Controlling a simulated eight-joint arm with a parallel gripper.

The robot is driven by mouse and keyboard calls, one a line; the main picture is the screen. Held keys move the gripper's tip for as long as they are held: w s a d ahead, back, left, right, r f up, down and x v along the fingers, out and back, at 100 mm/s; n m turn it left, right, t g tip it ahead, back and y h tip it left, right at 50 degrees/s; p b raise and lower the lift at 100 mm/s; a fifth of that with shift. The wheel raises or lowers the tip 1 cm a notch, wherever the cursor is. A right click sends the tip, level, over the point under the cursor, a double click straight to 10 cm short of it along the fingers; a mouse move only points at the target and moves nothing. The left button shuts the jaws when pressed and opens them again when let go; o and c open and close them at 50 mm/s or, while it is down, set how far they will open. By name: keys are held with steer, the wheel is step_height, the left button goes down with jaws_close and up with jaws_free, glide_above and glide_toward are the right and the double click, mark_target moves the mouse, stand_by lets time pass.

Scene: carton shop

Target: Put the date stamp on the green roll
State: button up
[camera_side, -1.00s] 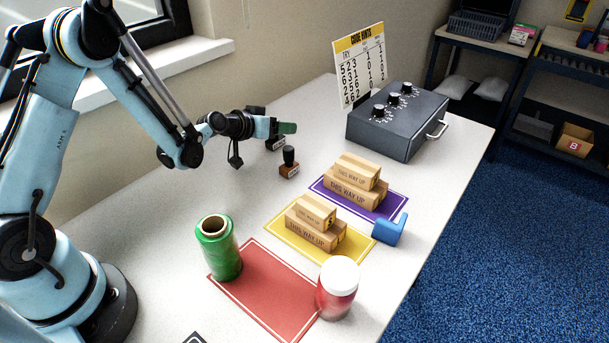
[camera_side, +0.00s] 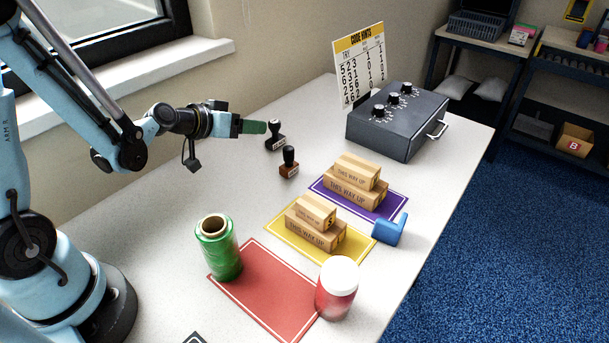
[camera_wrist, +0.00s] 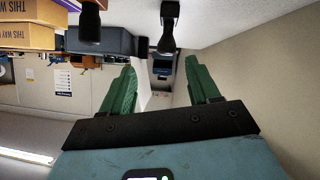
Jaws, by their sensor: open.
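Two hand stamps stand upright on the white table in the side view. One is a black stamp (camera_side: 275,136); the other is a black-handled stamp with a reddish-brown base (camera_side: 289,162). I cannot read which is the date stamp. My gripper (camera_side: 253,127), with green fingers, is open and empty, just left of the black stamp and above the table. In the upside-down wrist view, the black stamp (camera_wrist: 167,30) shows beyond and between the spread fingers, and the brown-based stamp's handle (camera_wrist: 90,22) is at upper left. The green roll (camera_side: 219,248) stands upright at the red mat's left corner.
A red mat (camera_side: 268,290) bears a white-lidded jar (camera_side: 337,288) at its right. Small cartons sit on the yellow mat (camera_side: 282,240) and purple mat (camera_side: 328,195), with a blue angled piece (camera_side: 390,229) nearby. A grey dial box (camera_side: 398,122) stands behind.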

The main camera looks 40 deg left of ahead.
mark_target(279, 135)
steer(key=s+d+r+m+g, duration=0.1)
steer(key=s+d+r+g, duration=0.1)
steer(key=s, duration=0.4)
steer(key=s+d+r+m+g+y, duration=0.1)
steer(key=s+d+r+g, duration=0.2)
steer(key=s, duration=0.4)
steer(key=shift+s+d+r, duration=0.15)
steer(key=shift+d+r, duration=0.35)
steer(key=shift+d, duration=0.75)
steer(key=shift+s+r, duration=0.1)
steer(key=shift+s, duration=0.55)
steer(key=shift+w+a, duration=0.1)
steer(key=shift+w+a+f+n+t+y, duration=0.4)
steer(key=shift+w+a+f+t, duration=0.85)
steer(key=shift+w, duration=3)
steer(key=shift+w+a+f+n+t+y, duration=0.45)
steer(key=shift+w+a+f, duration=0.9)
steer(key=shift+w+f, duration=2)
steer(key=shift+w+a+f+n+t+y, duration=0.35)
steer(key=shift+w+a+f+t, duration=0.8)
steer(key=shift+w, duration=3.95)
steer(key=shift+a+r+g, duration=0.1)
steer(key=shift+a+g, duration=0.05)
steer(key=shift+g, duration=0.1)
